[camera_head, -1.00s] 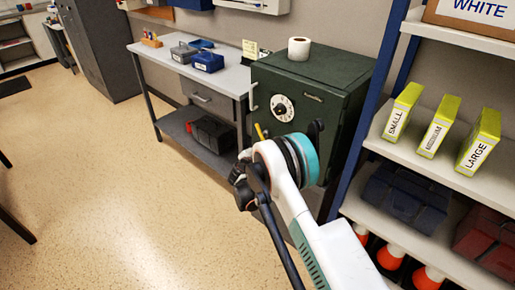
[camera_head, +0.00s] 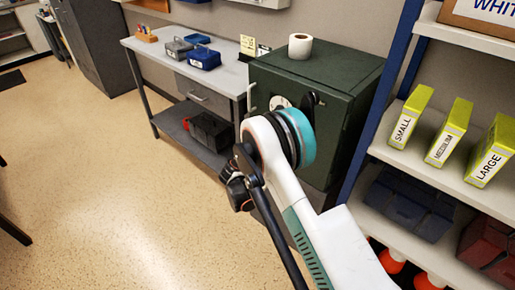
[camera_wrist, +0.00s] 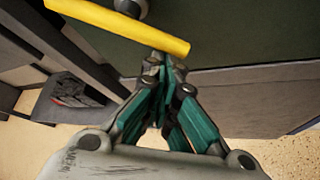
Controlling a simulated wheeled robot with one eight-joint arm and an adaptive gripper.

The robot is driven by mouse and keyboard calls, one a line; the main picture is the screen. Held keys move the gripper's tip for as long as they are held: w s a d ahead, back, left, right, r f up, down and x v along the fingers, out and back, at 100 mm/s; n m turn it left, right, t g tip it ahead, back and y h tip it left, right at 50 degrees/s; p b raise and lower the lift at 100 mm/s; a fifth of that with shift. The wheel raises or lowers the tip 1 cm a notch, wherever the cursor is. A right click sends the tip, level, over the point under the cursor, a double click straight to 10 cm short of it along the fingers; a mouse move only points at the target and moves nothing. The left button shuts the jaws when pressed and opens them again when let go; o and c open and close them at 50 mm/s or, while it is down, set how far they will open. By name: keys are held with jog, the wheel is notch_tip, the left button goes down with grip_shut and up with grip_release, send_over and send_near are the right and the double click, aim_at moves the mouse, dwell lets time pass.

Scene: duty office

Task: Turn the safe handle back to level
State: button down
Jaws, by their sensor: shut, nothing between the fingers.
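The dark green safe (camera_head: 345,92) stands beside the desk, and its pale dial (camera_head: 279,102) is partly covered by my arm. In the wrist view a yellow bar (camera_wrist: 115,23), apparently the safe handle's grip, slopes down to the right across the dark green door (camera_wrist: 235,28). A grey round part (camera_wrist: 130,7) shows above the bar at the top edge. My gripper (camera_wrist: 163,65) is shut and empty, its tips just below the bar's right part. I cannot tell whether they touch it. My arm hides the handle and gripper in the head view.
A paper roll (camera_head: 300,46) stands on the safe. The desk (camera_head: 150,54) at left holds small boxes, with a dark case (camera_head: 210,131) on its lower shelf. A blue-framed shelf (camera_head: 393,100) with yellow boxes stands close at right. The floor at left is open.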

jog(key=d+r+n+g+h, duration=0.1)
jog(key=s+d+r+n+g+h, duration=0.1)
jog(key=n, duration=0.1)
jog(key=shift+s+d+r, duration=0.1)
jog(key=shift+s+r, duration=0.15)
jog(key=shift+s, duration=0.05)
dwell(0.3)
jog(key=shift+r, duration=0.15)
dwell(0.6)
notch_tip(320, 180, down, 4)
jog(key=b, duration=0.1)
jog(key=p+v, duration=0.3)
jog(key=v, duration=0.7)
jog(key=shift+a, duration=0.55)
